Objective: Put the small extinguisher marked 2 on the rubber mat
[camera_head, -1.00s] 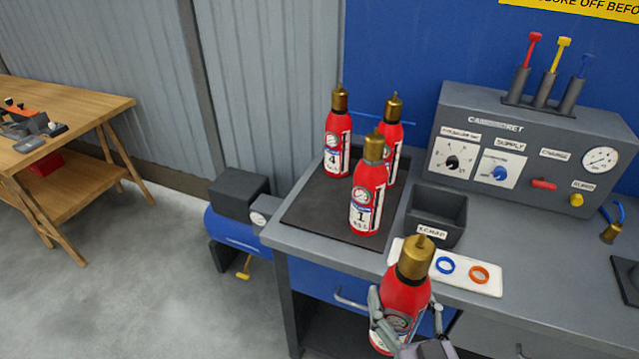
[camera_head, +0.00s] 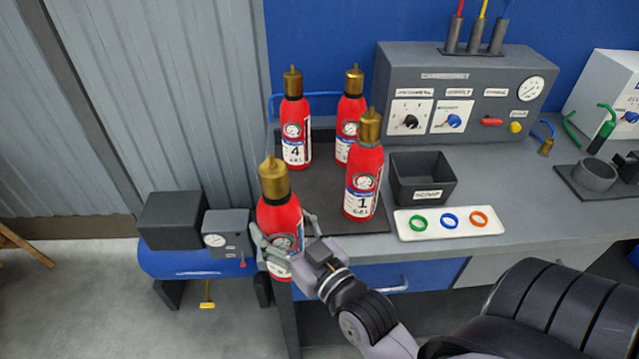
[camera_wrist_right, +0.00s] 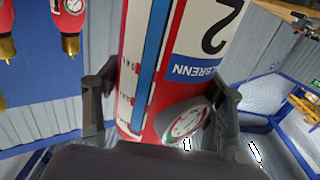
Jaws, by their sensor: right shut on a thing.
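The small extinguisher marked 2 (camera_head: 277,208) is red with a brass top. Its number shows upside down on its label in the right wrist view (camera_wrist_right: 205,45). My right gripper (camera_head: 285,232) is shut around its body and holds it roughly upright at the bench's front left edge. The dark rubber mat (camera_head: 322,195) lies on the bench behind and to the right of it. Extinguishers 4 (camera_head: 295,135) and 1 (camera_head: 362,180) and a third one (camera_head: 349,118) stand on the mat. Whether the held extinguisher overlaps the mat is unclear. My left gripper is not in view.
The scrap bin (camera_head: 420,178) and a white tray (camera_head: 450,223) with three coloured rings sit right of the mat. A grey control panel (camera_head: 460,90) stands behind. A blue compressor (camera_head: 190,262) is on the floor at left. The mat's front left part looks free.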

